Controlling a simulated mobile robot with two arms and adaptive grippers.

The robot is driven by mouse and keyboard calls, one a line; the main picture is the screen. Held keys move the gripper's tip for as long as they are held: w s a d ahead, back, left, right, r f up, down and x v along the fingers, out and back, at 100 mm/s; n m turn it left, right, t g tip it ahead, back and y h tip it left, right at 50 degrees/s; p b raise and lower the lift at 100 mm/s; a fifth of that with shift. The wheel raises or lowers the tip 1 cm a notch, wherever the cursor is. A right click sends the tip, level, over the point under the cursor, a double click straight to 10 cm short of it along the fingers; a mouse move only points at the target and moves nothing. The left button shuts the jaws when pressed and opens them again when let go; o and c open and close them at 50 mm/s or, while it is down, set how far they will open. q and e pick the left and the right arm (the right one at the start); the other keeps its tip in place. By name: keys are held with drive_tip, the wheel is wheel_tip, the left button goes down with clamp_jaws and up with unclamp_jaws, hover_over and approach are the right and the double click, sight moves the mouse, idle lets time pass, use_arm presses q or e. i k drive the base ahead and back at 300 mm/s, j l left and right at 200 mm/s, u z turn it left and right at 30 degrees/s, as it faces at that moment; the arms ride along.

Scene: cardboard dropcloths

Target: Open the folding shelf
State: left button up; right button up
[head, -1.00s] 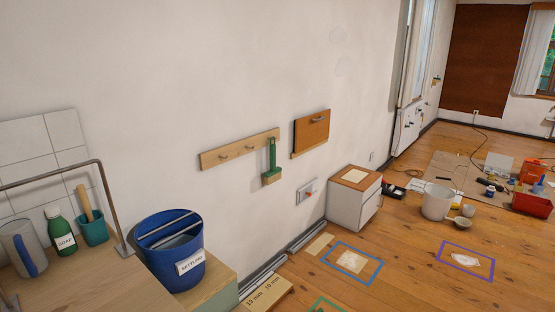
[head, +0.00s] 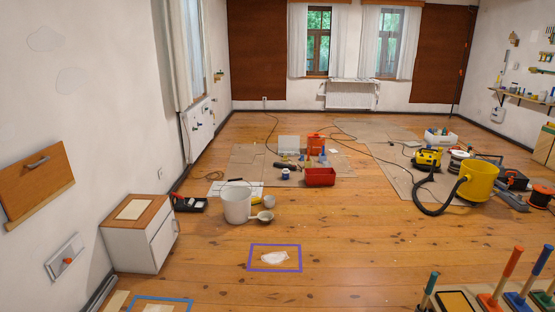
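The folding shelf appears to be the orange-brown wooden panel (head: 33,182) on the left wall, at the left edge of the head view. It hangs folded down, nearly flat against the wall, with a grey bar handle (head: 37,161) near its top and a pale strip along its lower edge. Its left end runs close to the picture's edge. Neither of my grippers shows in the head view.
A white cabinet (head: 140,236) with a wooden top stands by the wall, right of and below the panel. A grey wall box (head: 65,257) with an orange knob is under the panel.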

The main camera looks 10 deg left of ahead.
sight(25, 183)
drive_tip(key=i+u, duration=0.15)
drive_tip(key=i, duration=0.3)
drive_tip(key=i+l+u, duration=0.2)
drive_tip(key=i, duration=0.3)
drive_tip(key=i+u, duration=0.15)
drive_tip(key=i, duration=0.3)
drive_tip(key=i+l+u, duration=0.2)
drive_tip(key=i, duration=0.25)
drive_tip(key=l, duration=0.1)
